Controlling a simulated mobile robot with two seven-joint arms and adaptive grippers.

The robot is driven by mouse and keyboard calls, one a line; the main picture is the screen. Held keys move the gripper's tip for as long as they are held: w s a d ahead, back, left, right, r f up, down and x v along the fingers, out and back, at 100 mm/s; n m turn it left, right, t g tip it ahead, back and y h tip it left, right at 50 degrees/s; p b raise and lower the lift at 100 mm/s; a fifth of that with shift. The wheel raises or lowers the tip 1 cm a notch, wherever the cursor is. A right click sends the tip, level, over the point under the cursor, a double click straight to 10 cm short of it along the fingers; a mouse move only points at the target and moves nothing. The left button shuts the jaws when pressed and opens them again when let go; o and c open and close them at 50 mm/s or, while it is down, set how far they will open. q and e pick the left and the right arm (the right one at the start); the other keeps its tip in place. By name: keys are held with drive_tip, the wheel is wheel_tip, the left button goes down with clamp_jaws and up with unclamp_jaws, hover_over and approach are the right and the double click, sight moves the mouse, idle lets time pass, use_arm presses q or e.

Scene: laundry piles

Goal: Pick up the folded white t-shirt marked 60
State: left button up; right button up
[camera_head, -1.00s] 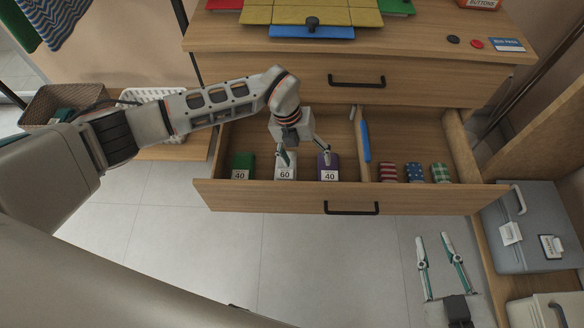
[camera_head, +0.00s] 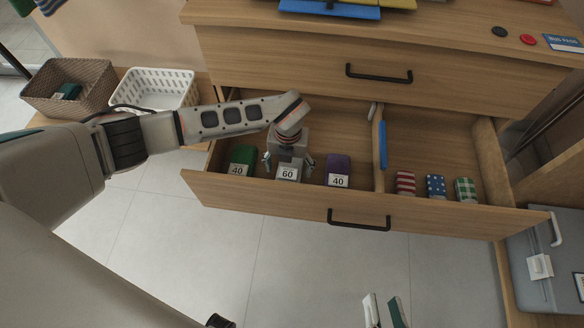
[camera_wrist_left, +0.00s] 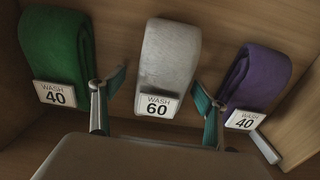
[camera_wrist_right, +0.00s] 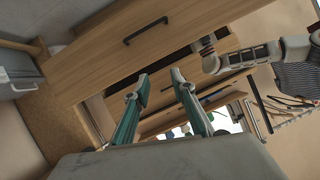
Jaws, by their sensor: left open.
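The folded white t-shirt (camera_head: 288,172) with the tag "60" stands in the open drawer between a green folded shirt (camera_head: 241,157) and a purple one (camera_head: 338,167), both tagged "40". My left gripper (camera_head: 288,164) is open above it, pointing down. In the left wrist view the white t-shirt (camera_wrist_left: 168,55) lies between the two spread fingers (camera_wrist_left: 157,90), with a gap on each side. The left finger is near the green shirt and the right finger overlaps the purple shirt's edge in the picture. My right gripper (camera_head: 384,308) is open and empty, in front of the drawer.
The drawer's front wall (camera_head: 290,203) is close in front of the shirts. A divider with a blue strip (camera_head: 383,145) separates them from several patterned folded items (camera_head: 437,186). A brown basket (camera_head: 72,88) and a white basket (camera_head: 160,88) stand at left. A grey box (camera_head: 545,262) stands at right.

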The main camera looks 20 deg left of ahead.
use_arm(q)
drive_tip(key=shift+w+r, duration=0.1)
drive_tip(key=shift+w, duration=0.05)
drive_tip(key=shift+c, duration=0.9)
drive_tip(key=shift+d, duration=0.1)
drive_tip(key=c, duration=1.1)
